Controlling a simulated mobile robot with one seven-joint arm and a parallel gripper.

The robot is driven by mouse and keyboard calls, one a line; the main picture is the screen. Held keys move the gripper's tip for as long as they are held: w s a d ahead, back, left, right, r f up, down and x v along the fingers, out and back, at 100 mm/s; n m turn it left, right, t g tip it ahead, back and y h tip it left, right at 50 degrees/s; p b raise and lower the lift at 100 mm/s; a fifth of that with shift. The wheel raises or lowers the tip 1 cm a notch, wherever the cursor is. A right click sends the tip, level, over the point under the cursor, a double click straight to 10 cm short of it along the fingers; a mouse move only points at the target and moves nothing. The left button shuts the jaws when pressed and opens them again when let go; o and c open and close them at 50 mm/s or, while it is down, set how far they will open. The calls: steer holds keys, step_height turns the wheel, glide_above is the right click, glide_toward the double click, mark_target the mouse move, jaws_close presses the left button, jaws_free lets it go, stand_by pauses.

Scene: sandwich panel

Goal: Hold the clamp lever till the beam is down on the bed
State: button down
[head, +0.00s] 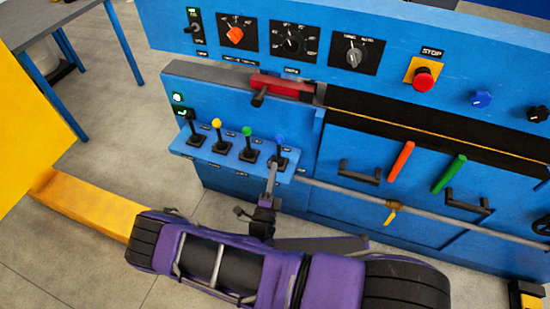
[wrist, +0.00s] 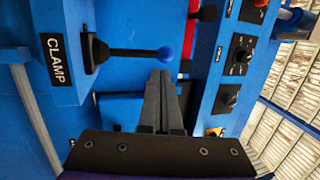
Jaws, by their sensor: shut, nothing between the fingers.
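The clamp lever (head: 279,139) has a blue knob and stands at the right end of a row of levers on a small blue shelf. In the wrist view the lever (wrist: 166,53) sticks out beside a black CLAMP label (wrist: 57,60). My gripper (head: 272,168) is at this lever, shut and empty. In the wrist view the fingertips (wrist: 161,74) lie together just below the blue knob; I cannot tell whether they touch it. A long dark slot (head: 400,121) crosses the machine front. I cannot make out the beam's height over the bed.
Levers with yellow (head: 217,123) and green (head: 247,131) knobs stand close left of the clamp lever. A red block with a black handle (head: 278,86) is above. A red stop button (head: 423,78) sits on the upper panel.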

steer(key=v, duration=0.5)
steer(key=shift+s+f, duration=0.1)
steer(key=shift+s, duration=0.3)
steer(key=shift+a, duration=0.1)
